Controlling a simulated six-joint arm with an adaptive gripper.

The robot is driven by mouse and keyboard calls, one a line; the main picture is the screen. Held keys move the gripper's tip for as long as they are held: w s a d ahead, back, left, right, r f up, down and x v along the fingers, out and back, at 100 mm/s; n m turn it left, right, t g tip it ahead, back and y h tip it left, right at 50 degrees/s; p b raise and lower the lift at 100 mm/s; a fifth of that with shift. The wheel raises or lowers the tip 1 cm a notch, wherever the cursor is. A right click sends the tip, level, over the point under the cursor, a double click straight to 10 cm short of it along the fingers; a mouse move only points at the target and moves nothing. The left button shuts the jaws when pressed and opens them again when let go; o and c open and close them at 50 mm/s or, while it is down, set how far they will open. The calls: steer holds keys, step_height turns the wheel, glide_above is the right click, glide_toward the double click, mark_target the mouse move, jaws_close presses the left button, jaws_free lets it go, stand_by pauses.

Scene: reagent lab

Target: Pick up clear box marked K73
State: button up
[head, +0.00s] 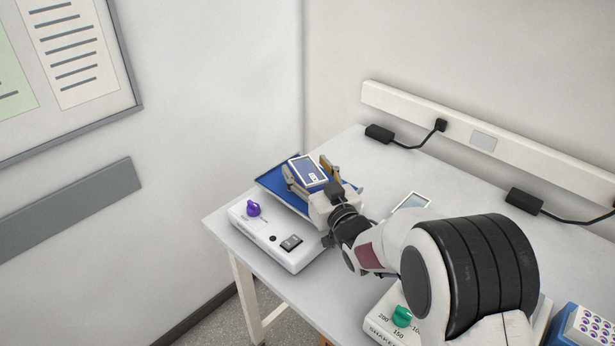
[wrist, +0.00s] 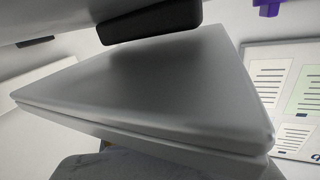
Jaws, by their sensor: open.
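My gripper (head: 318,176) is open over the blue platform (head: 282,199) of a white device at the table's far left corner. No K73 mark is legible, so I cannot tell whether this is the clear box. In the wrist view a large smooth grey slab (wrist: 150,85) fills the middle, very close, with a dark pad (wrist: 150,22) above it; I cannot tell what the slab is.
The white device (head: 278,238) has a purple knob (head: 253,208) and a switch. A second device with a green knob (head: 402,316) stands partly behind my arm. A blue rack (head: 570,316) is at lower right. Black adapters with cables lie along the back wall.

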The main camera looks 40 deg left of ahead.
mark_target(308, 169)
steer(key=c, duration=1.4)
steer(key=shift+r, duration=0.15)
steer(key=shift+r, duration=4.9)
